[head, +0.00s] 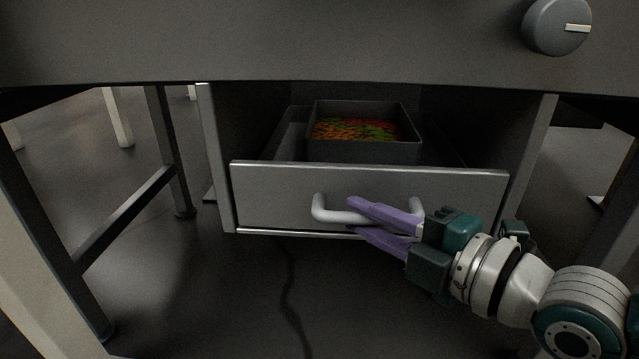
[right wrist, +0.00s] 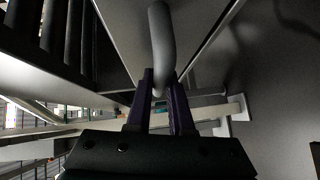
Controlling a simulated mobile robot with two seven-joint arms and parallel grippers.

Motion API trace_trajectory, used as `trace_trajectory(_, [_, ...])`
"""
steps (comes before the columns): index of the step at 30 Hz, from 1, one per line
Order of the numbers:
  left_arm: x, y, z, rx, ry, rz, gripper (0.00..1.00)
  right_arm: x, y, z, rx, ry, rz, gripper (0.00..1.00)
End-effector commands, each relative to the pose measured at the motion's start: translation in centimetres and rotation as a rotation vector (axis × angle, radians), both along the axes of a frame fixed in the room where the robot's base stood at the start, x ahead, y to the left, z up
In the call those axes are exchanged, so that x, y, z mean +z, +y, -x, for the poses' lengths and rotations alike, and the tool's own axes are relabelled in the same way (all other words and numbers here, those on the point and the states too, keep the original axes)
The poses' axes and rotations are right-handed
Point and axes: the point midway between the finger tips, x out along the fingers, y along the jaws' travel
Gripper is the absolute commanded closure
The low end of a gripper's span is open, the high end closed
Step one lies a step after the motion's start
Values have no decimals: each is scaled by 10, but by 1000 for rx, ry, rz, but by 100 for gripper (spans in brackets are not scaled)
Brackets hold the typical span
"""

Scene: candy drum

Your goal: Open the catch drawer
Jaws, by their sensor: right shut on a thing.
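The catch drawer (head: 270,197) is pulled part way out under the machine in the head view. A grey bin (head: 360,152) with red, orange and green candy pieces stands inside it. The drawer's light grey bar handle (head: 325,213) crosses the middle of its front. My right gripper (head: 352,218), with purple fingers, comes from the lower right and is shut on the handle, one finger above it and one below. In the right wrist view the handle (right wrist: 162,45) runs up from between the fingertips (right wrist: 160,82). My left gripper is not in view.
A round knob (head: 556,26) sits on the panel above the drawer at the right. Dark frame legs (head: 168,150) stand to the left. The floor in front of and below the drawer is clear except for a dark cable (head: 288,280).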

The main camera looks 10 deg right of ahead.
Motion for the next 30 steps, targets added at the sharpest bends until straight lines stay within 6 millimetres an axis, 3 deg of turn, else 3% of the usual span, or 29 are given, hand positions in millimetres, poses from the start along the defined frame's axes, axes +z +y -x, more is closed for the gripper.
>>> trace_trajectory(5, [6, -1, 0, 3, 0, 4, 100, 2, 1, 5, 0, 2, -1, 100])
trace_trajectory(11, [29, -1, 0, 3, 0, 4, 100, 6, 9, 30, -1, 6, -5, 100])
trace_trajectory(21, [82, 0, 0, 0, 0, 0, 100, 7, 33, 114, -3, 7, -5, 100])
trace_trajectory(30, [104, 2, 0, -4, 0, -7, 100, 3, 56, 195, -3, 5, -5, 100])
